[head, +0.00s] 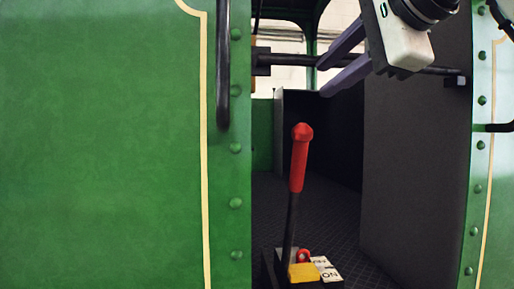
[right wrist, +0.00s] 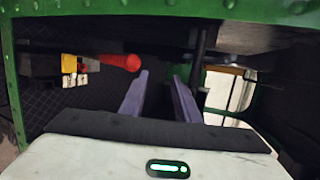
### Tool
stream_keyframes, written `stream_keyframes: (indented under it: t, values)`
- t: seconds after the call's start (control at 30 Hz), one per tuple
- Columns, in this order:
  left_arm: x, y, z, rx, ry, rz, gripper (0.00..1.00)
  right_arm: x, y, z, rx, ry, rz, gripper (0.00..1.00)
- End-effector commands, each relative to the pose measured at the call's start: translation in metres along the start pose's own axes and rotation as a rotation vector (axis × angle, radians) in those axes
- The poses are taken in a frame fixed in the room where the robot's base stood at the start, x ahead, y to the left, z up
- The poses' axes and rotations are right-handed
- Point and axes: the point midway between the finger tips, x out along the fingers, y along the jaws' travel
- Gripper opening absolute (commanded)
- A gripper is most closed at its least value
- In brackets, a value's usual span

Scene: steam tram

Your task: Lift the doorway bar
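The doorway bar (head: 288,60) is a dark, level rod across the upper part of the tram's doorway. Its left end sits in a dark bracket at the left post, and its right end meets a fitting on the right. My right gripper (head: 322,79) is open in front of the doorway, its two purple-grey fingers pointing left and overlapping the bar's middle. In the right wrist view the gripper (right wrist: 160,76) has nothing visible between its fingers, and a dark rod, probably the bar (right wrist: 200,45), shows beside the right finger. I cannot tell whether they touch. My left gripper is not in view.
A lever with a red handle (head: 299,160) stands in the doorway below the gripper, above a yellow block (head: 303,272) and white labelled plates. A green riveted panel (head: 100,140) fills the left. A black handrail (head: 223,70) runs down the left post. A dark panel (head: 415,165) stands at right.

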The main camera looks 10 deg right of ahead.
Motion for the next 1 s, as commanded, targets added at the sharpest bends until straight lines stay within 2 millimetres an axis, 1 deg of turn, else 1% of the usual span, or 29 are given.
stream_keyframes:
  t: [0.03,0.3,0.6,0.8,1.0]
  values:
    - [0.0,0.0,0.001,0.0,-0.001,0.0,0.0,0.007,0.007,0.006,0.005,-0.022,0.015,0.29]
    - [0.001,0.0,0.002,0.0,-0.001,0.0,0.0,0.038,0.039,0.037,0.045,-0.151,0.089,0.29]
    - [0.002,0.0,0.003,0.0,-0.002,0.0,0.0,0.066,0.078,0.073,0.114,-0.297,0.18,0.29]
    - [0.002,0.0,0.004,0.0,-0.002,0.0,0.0,0.077,0.098,0.092,0.16,-0.378,0.228,0.29]
    - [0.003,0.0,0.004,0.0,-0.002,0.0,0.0,0.081,0.107,0.101,0.184,-0.414,0.251,0.29]
